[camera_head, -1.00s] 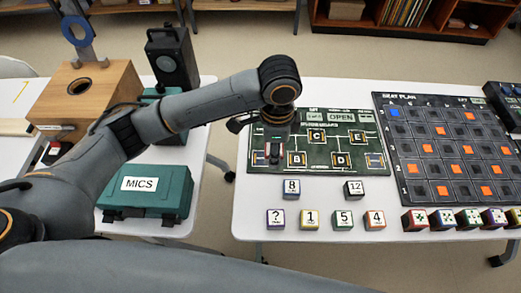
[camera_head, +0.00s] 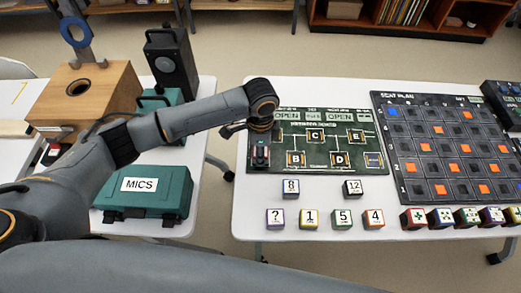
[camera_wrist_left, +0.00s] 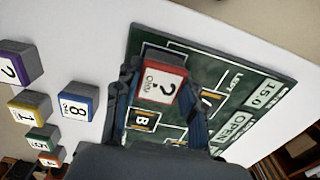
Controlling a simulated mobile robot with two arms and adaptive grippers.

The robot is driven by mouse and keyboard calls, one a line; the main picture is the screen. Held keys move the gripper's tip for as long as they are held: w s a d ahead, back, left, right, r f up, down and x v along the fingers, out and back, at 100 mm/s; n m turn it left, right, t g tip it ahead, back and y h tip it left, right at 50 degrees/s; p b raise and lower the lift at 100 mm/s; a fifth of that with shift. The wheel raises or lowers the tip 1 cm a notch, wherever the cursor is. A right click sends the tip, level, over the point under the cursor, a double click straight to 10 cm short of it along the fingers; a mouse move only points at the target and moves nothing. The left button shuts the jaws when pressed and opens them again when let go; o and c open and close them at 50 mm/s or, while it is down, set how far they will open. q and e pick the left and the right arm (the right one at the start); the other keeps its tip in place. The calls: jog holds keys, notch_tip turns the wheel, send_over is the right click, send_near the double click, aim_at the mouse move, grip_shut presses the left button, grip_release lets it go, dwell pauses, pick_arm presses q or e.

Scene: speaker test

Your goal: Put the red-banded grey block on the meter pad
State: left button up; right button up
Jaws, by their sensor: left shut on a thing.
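In the head view the left gripper (camera_head: 260,157) points down over the lower left part of the green board (camera_head: 310,124) and mostly hides the block. I cannot tell whether the block touches the board. The board has lettered squares, and a blue-edged pad (camera_head: 373,160) at its lower right; its print is too small to read, so I cannot tell which spot is the meter pad.
Several numbered blocks, including a blue-banded 8 (camera_head: 291,189) and a yellow-banded 1 (camera_head: 309,219), stand in front of the board. A seat plan board (camera_head: 448,150) lies to the right. A green MICS case (camera_head: 147,192) is on the left table.

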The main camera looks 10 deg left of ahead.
pick_arm(q)
jog(key=shift+f, duration=0.1)
pick_arm(e)
jog(key=shift+d, duration=0.2)
pick_arm(q)
jog(key=o, duration=1.2)
pick_arm(e)
jog(key=shift+d, duration=0.15)
pick_arm(q)
jog(key=shift+r, duration=6.15)
pick_arm(e)
jog(key=shift+a+f, duration=0.15)
jog(key=shift+a, duration=0.1)
pick_arm(q)
jog(key=shift+s+f, duration=0.1)
pick_arm(e)
jog(key=shift+s, duration=0.1)
